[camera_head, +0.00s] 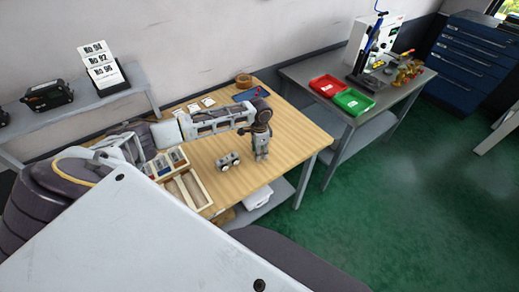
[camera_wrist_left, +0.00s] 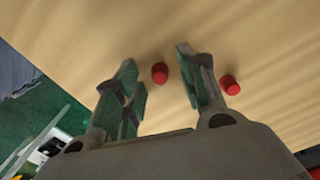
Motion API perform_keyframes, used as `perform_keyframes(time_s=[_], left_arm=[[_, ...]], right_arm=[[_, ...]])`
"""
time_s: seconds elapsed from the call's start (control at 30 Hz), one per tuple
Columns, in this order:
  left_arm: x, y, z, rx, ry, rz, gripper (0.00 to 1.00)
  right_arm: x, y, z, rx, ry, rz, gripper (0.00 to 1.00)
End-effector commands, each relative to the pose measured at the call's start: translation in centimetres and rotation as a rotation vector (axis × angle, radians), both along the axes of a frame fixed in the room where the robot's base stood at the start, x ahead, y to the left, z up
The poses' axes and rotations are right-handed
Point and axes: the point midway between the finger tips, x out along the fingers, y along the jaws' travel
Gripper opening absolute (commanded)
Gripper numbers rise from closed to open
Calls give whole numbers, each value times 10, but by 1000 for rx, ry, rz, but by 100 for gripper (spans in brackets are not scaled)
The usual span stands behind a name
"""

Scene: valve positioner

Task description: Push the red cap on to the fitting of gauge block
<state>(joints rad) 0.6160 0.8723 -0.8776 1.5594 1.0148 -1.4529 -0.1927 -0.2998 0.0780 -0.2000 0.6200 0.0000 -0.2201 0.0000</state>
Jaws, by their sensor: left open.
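My left gripper (camera_head: 261,156) points down at the wooden table's right part in the head view. In the left wrist view the left gripper (camera_wrist_left: 157,60) is open, with a finger on each side of a small red cap (camera_wrist_left: 160,73). The cap appears on or near the table top and apart from both fingers. A second red cap (camera_wrist_left: 231,85) lies just outside the right-hand finger. The gauge block (camera_head: 228,161), a small grey body with pale round faces, stands on the table left of the left gripper. No red cap can be made out in the head view.
A wooden compartment tray (camera_head: 184,190) lies at the table's front left. A coiled brown item (camera_head: 244,80) and a blue item (camera_head: 257,92) lie at the back. A grey side table holds a red bin (camera_head: 327,87) and a green bin (camera_head: 354,101). The wooden table's right end (camera_head: 300,135) is clear.

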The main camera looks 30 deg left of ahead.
Motion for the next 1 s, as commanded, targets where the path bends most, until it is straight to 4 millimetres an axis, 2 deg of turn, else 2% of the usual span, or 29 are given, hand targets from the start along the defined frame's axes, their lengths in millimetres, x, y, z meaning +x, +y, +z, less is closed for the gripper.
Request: perform_keyframes(time_s=[0.17,0.5,0.67,0.7,0.8,1.0], left_arm=[[0,0,0,0,0,0,41],[0,0,0,0,0,0,0],[0,0,0,0,0,0,0],[0,0,0,0,0,0,10],[0,0,0,0,0,0,0],[0,0,0,0,0,0,0]], right_arm=[[0,-2,0,-2,1,1,40],[-1,-4,0,-4,1,2,40],[-1,-4,0,-4,1,2,40],[-1,-4,0,-4,1,2,40],[-1,-4,0,-4,1,2,40],[-1,-3,0,-3,0,1,40]])
